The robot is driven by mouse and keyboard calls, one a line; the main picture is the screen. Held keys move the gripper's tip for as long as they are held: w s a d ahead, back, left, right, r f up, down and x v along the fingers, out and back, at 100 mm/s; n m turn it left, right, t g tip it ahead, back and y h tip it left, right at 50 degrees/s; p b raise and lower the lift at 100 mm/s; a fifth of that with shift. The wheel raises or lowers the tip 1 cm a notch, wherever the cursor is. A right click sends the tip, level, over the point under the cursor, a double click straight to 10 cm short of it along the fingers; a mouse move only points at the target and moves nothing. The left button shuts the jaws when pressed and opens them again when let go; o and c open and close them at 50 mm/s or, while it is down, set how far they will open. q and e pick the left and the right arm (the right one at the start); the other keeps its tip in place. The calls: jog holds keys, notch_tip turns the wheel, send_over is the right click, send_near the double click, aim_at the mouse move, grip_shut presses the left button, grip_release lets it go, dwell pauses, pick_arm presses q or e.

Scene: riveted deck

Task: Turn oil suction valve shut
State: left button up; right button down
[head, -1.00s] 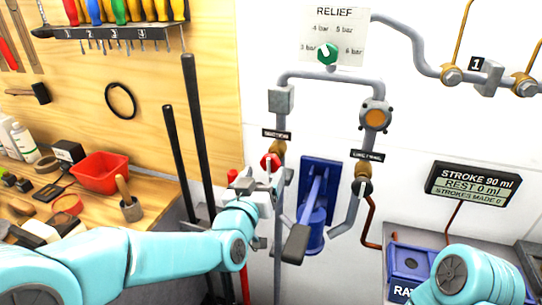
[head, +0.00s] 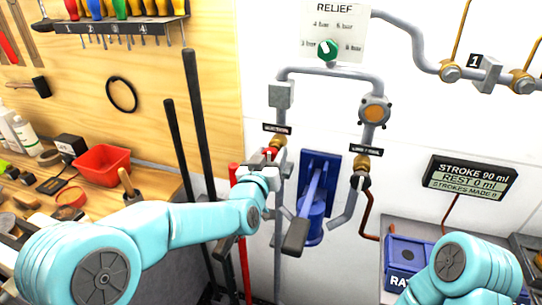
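The suction valve is a brass fitting (head: 279,141) with a red handle (head: 269,153), on the left pipe under a small black label (head: 277,128) that is too blurred to read surely. My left gripper (head: 272,160) is at the red handle, in front of it and overlapping it. Its fingers are small and partly hidden, so I cannot tell whether they are closed on the handle. My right arm (head: 465,270) shows at the bottom right; its gripper is out of the picture.
A blue hand pump (head: 318,185) with a dark-ended lever (head: 296,237) stands just right of the valve. A second brass valve (head: 361,165) with a black handle is further right. Tall black bars (head: 195,120) lean at the left. A workbench with a red bin (head: 103,164) is far left.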

pick_arm(q)
jog(key=m+b, duration=0.2)
jog(key=m, duration=0.1)
jog(key=shift+f+b, duration=0.1)
jog(key=shift+b, duration=0.25)
jog(key=shift+m+b, duration=0.4)
jog(key=shift+m, duration=0.6)
jog(key=m, duration=0.2)
jog(key=shift+m, duration=0.4)
jog(key=m, duration=1)
jog(key=o, duration=1)
jog(key=shift+s, duration=0.1)
jog(key=shift+o, duration=0.2)
